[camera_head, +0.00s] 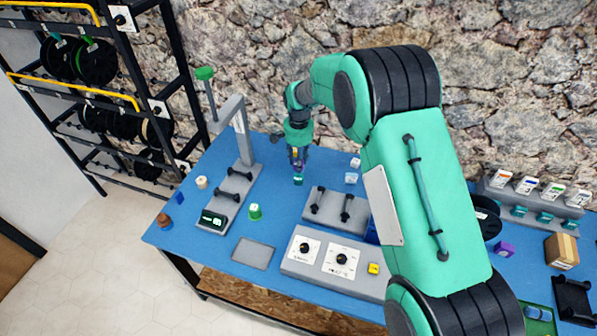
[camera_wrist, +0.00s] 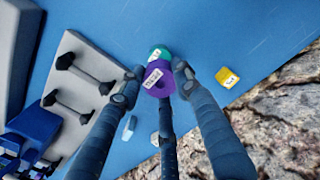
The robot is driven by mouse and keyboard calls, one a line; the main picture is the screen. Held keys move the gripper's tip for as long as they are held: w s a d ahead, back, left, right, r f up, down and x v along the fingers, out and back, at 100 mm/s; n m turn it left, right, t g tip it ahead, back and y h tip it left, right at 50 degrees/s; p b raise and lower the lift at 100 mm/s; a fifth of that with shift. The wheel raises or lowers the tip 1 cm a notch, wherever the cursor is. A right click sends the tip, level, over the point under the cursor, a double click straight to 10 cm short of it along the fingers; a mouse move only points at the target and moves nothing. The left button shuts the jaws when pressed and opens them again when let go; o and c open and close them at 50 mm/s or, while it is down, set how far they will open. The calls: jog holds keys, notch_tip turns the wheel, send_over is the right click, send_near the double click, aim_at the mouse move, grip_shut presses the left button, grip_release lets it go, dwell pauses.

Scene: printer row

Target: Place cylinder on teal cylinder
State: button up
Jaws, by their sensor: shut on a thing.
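My gripper (camera_head: 297,158) hangs over the blue table behind the grey handle plate. In the wrist view my gripper (camera_wrist: 157,80) has its fingers closed around a purple cylinder (camera_wrist: 163,86) with a white label and a dark round centre. A teal cylinder (camera_wrist: 157,52) shows just past the purple one, partly hidden by it. In the head view the teal cylinder (camera_head: 298,181) stands on the table right under my fingertips. The purple cylinder is mostly hidden by the fingers there. I cannot tell whether the two cylinders touch.
A grey plate with two black handles (camera_head: 318,212) lies to the right. Small white blocks (camera_head: 351,178) sit nearby. A green cylinder (camera_head: 255,211) and a grey stand (camera_head: 246,150) are to the left. A control panel (camera_head: 300,262) lies in front. A yellow labelled block (camera_wrist: 228,77) shows in the wrist view.

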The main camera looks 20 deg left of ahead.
aim_at(298, 176)
jog(key=shift+f+b, duration=0.65)
jog(key=shift+f, duration=1.8)
jog(key=shift+f, duration=0.1)
jog(key=o, duration=1)
jog(key=shift+o, duration=0.2)
notch_tip(298, 176, up, 12)
jog(key=p, duration=0.3)
